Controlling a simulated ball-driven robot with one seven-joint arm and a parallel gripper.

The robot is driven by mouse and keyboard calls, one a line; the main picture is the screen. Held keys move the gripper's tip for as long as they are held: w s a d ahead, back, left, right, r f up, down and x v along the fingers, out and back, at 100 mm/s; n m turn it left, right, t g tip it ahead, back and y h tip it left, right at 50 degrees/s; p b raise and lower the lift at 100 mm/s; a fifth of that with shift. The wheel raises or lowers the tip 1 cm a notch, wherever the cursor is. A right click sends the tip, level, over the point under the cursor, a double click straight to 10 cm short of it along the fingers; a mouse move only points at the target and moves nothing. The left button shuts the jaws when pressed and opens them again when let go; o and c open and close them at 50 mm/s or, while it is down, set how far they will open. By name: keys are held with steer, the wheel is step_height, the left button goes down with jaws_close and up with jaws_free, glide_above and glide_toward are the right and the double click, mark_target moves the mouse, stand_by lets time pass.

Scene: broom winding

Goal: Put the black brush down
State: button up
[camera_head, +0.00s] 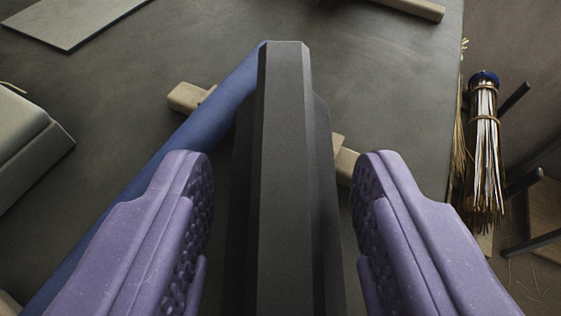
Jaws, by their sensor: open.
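A long dark, faceted block (285,170), which looks like the black brush, extends away from me up the middle of the view. My gripper (283,168) has purple fingers with bumpy inner pads. It is open, one finger on each side of the block. The block's near end runs out of the bottom of the view. A light wooden bar (187,97) shows on both sides of the block, crossing behind it.
A blue rod (190,140) runs from lower left to behind the block's far end. A flat panel (75,18) and a pale box (25,140) are at left. A bound straw bundle (485,150) hangs beyond the grey table's (400,90) right edge.

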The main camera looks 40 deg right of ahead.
steer(key=shift+w+d+f, duration=0.25)
steer(key=shift+w, duration=0.2)
steer(key=shift+s, duration=0.1)
steer(key=shift+c, duration=0.5)
jaws_close()
steer(key=shift+r, duration=0.15)
